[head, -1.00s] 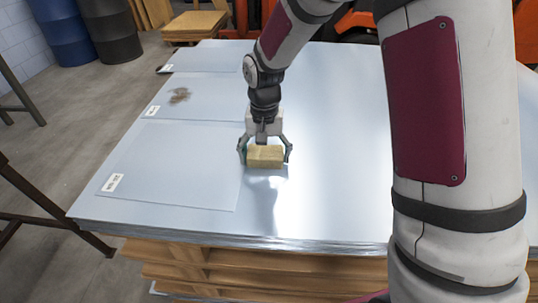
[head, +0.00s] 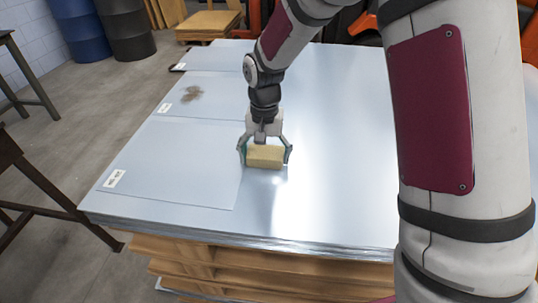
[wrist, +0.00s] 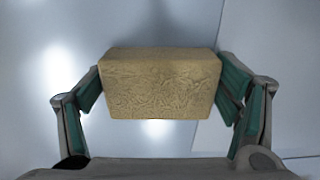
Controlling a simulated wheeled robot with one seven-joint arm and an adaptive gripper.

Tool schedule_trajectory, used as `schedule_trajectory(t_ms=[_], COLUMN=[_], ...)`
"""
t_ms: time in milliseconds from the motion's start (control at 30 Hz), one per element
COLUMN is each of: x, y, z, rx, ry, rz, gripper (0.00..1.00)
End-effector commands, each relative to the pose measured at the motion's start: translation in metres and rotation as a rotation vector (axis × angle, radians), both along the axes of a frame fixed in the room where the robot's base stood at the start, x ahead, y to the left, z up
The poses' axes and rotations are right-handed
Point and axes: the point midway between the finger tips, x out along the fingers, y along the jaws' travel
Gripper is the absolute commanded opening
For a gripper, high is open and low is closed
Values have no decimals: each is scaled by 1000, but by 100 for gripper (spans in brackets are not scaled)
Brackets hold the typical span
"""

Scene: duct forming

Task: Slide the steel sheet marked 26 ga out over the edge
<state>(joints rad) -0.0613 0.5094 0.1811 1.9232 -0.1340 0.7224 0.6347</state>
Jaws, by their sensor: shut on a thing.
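Three thin grey sheets lie in a row along the left side of a large sheet stack. The near sheet (head: 170,160) has a white label (head: 114,178) at its left edge; its left edge looks about level with the stack's edge. The middle sheet (head: 225,95) has a brown stain and a label. The far sheet (head: 215,57) also has a label. I cannot read any marking, so which is 26 ga is unclear. My gripper (head: 265,152) is shut on a tan block (wrist: 160,85), low over the stack beside the near sheet's right edge. Contact between block and sheet is unclear.
The sheet stack (head: 330,190) rests on wooden pallets (head: 240,270). Dark stands (head: 35,180) are on the floor to the left. Drums (head: 125,30) and a board pile (head: 208,24) stand behind. Bare floor lies left of the stack.

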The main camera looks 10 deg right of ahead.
Motion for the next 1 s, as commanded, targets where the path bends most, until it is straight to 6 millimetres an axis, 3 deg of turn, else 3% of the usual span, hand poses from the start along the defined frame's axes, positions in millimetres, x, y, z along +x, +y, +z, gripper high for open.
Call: schedule_trajectory(t_ms=[1000], x=[8], y=[24], z=[0], rx=[0], ry=[-1], rz=[0], gripper=[52])
